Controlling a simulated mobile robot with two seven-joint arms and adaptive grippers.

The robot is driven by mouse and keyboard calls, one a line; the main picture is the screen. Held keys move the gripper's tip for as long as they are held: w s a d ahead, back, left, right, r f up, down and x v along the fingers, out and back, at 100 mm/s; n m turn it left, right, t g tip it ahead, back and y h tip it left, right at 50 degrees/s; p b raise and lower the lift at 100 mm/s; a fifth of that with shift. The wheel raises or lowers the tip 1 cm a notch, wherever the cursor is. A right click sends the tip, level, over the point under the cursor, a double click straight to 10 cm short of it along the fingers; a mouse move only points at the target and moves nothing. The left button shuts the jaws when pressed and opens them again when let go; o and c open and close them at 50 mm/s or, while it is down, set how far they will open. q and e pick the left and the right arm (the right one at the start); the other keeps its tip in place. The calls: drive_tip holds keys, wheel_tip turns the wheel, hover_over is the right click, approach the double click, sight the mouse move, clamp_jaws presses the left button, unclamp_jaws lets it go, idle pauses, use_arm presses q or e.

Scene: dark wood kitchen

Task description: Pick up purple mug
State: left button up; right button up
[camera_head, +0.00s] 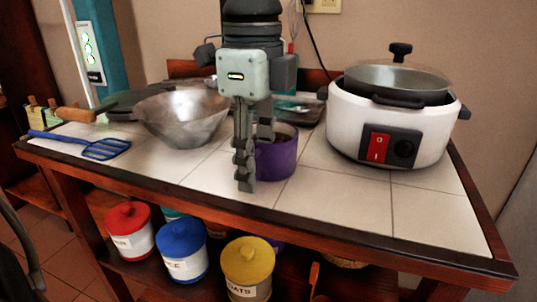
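The purple mug (279,158) stands upright on the tiled counter near its middle, partly hidden by my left gripper. My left gripper (254,165) reaches down from above at the mug's left side. Its fingers are apart. One finger hangs in front of the mug's left part, with its tip low near the counter; the other goes down at the mug's opening, and its tip is hidden. I cannot tell whether either finger touches the mug. The mug's handle is not visible. My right gripper is not in view.
A white cooker (390,125) with a lidded pot stands to the right. A metal bowl (182,117) and a blue slotted spatula (105,149) are to the left. A dark tray (303,108) lies behind the mug. Canisters (184,252) stand on the shelf below. The front counter tiles (340,196) are clear.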

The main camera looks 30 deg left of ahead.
use_arm(q)
clamp_jaws()
drive_tip(key=shift+r, duration=0.1)
drive_tip(key=shift+r, duration=1.3)
wheel_tip(320, 180, up, 25)
drive_tip(key=p, duration=0.3)
drive_tip(key=shift+p, duration=0.3)
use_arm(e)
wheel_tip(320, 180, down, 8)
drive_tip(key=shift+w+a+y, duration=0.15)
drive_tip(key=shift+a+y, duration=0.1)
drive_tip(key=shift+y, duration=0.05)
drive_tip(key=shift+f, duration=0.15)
